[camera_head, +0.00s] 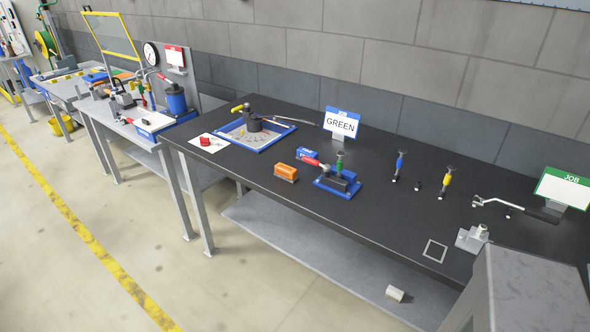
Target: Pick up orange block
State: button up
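The orange block (286,171) lies on the black tabletop (262,192), near its front edge and left of the middle of the bench. It stands apart from the things around it, and its top and front side show. A small blue block (307,153) sits just behind it to the right. My gripper is not in this view, so its state does not show.
A blue-based clamp fixture (338,183) with a red handle stands right of the orange block. A blue-rimmed tray (254,136) and a red item on white paper (206,141) lie to the left. A GREEN sign (341,122) stands behind. The tabletop in front is clear.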

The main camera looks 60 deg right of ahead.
aim_at(289, 173)
jog(key=u, duration=0.05)
jog(key=i, duration=1)
jog(key=z, duration=0.05)
